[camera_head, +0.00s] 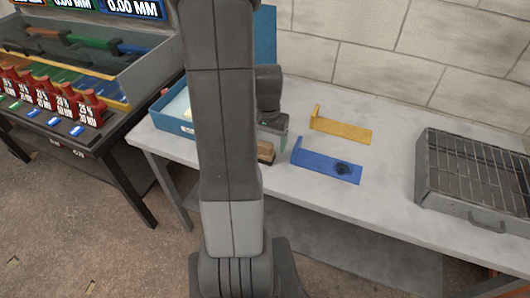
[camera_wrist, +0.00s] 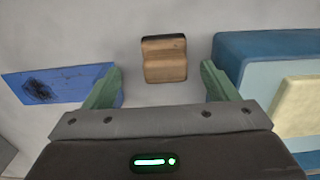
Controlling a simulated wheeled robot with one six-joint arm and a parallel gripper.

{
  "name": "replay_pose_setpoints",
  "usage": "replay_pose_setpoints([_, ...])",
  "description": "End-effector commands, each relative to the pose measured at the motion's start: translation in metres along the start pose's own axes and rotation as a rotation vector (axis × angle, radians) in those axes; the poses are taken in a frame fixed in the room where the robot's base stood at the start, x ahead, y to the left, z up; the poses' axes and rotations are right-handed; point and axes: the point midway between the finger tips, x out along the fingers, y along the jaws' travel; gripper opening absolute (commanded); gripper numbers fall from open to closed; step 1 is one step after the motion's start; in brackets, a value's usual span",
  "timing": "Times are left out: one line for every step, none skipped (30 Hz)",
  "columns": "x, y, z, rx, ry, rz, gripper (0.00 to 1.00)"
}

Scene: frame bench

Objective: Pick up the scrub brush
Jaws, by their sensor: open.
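The scrub brush, a small brown wooden block with a dark edge, lies on the bench and shows in the wrist view (camera_wrist: 164,62), centred just beyond my gripper (camera_wrist: 162,80). The two green fingers are apart, one toward each side of the brush, with nothing between them. In the head view the brush (camera_head: 266,152) is partly hidden behind my arm, and my gripper (camera_head: 278,133) points down close to it. I cannot tell the exact height of the fingertips above the bench.
A blue bracket (camera_head: 314,163) with a dark smudge lies right of the brush, with a yellow bracket (camera_head: 345,130) behind it. A blue tub (camera_head: 180,126) stands left and holds a pale yellow block (camera_wrist: 302,106). A wire-topped grey tray (camera_head: 477,212) sits far right.

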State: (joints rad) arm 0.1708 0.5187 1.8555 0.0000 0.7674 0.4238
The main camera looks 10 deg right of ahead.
Motion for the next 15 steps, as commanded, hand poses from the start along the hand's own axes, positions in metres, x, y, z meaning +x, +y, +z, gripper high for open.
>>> replay_pose_setpoints([0.002, 0.0, 0.0, 0.0, -0.001, 0.0, 0.8])
replay_pose_setpoints([0.003, 0.0, 0.0, 0.0, -0.001, 0.0, 0.8])
replay_pose_setpoints([0.005, -0.001, 0.0, -0.001, -0.001, 0.001, 0.8])
replay_pose_setpoints([0.007, -0.001, 0.0, -0.001, -0.002, 0.001, 0.8])
replay_pose_setpoints([0.01, -0.002, 0.001, -0.001, -0.003, 0.001, 0.8])
replay_pose_setpoints([0.014, -0.002, 0.001, -0.001, -0.004, 0.002, 0.8])
replay_pose_setpoints([0.018, -0.003, 0.001, -0.001, -0.004, 0.002, 0.8])
replay_pose_setpoints([0.022, -0.004, 0.001, -0.001, -0.005, 0.002, 0.8])
replay_pose_setpoints([0.027, -0.005, 0.001, -0.001, -0.004, 0.002, 0.8])
replay_pose_setpoints([0.031, -0.006, 0.001, -0.001, -0.005, 0.002, 0.8])
replay_pose_setpoints([0.034, -0.006, 0.001, -0.001, -0.004, 0.002, 0.8])
replay_pose_setpoints([0.04, -0.006, 0.001, 0.0, -0.004, 0.002, 0.8])
replay_pose_setpoints([0.043, -0.006, 0.001, 0.0, -0.004, 0.002, 0.8])
replay_pose_setpoints([0.046, -0.006, 0.001, 0.0, -0.003, 0.001, 0.8])
replay_pose_setpoints([0.049, -0.006, 0.001, 0.0, -0.002, 0.001, 0.8])
